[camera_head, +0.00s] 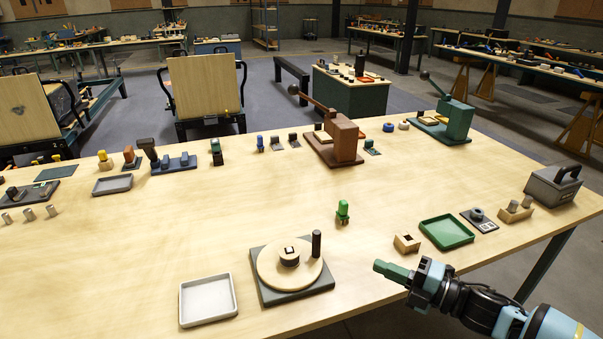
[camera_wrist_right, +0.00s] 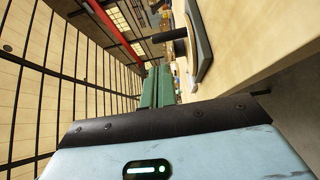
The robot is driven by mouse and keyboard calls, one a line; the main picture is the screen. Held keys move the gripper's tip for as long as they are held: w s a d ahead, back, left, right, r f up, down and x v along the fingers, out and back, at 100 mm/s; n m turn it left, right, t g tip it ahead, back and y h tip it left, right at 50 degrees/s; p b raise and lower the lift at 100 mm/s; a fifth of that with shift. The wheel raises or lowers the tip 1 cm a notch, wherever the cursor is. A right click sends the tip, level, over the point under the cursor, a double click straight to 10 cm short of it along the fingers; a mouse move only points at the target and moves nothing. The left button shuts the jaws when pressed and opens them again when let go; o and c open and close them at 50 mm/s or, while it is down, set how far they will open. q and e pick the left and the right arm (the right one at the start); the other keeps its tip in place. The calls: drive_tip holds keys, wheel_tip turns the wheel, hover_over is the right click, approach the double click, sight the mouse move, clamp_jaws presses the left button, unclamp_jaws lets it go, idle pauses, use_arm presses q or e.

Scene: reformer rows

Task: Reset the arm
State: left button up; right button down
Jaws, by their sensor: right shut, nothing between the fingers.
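My right gripper (camera_head: 380,267) comes in from the lower right in the head view, with pale blue links and green fingers. Its fingers are shut together with nothing between them. It hangs over the front edge of the table, apart from the things on it. In the right wrist view the shut green fingers (camera_wrist_right: 158,82) point away from the camera. My left gripper does not show in either view.
The wooden table (camera_head: 190,235) carries a round turntable (camera_head: 270,272), a white tray (camera_head: 207,300), a green tray (camera_head: 446,232), a small wooden block (camera_head: 406,243) and a green piece (camera_head: 343,211). The table's left middle is clear. A grey toolbox (camera_head: 552,187) stands far right.

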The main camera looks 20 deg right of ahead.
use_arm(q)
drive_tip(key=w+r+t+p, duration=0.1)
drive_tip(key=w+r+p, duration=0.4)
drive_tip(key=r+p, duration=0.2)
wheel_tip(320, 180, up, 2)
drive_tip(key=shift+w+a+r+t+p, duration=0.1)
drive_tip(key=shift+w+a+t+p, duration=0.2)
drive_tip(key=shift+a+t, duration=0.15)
use_arm(e)
drive_tip(key=s+a+f+m+g+h, duration=0.2)
drive_tip(key=s+a+f+m+h, duration=0.1)
drive_tip(key=s+m, duration=0.4)
drive_tip(key=s+a+f+m+g+h, duration=0.2)
drive_tip(key=s+a+f+m, duration=0.4)
drive_tip(key=s, duration=0.7)
drive_tip(key=s+a+f+m+g+h, duration=0.1)
drive_tip(key=s+a+f+m+h, duration=0.2)
drive_tip(key=s+f+m, duration=0.5)
drive_tip(key=s+a+m, duration=0.1)
drive_tip(key=s+m, duration=0.1)
drive_tip(key=shift+s+a+g+h, duration=0.15)
drive_tip(key=shift+s+g+h, duration=0.15)
drive_tip(key=shift+g, duration=0.1)
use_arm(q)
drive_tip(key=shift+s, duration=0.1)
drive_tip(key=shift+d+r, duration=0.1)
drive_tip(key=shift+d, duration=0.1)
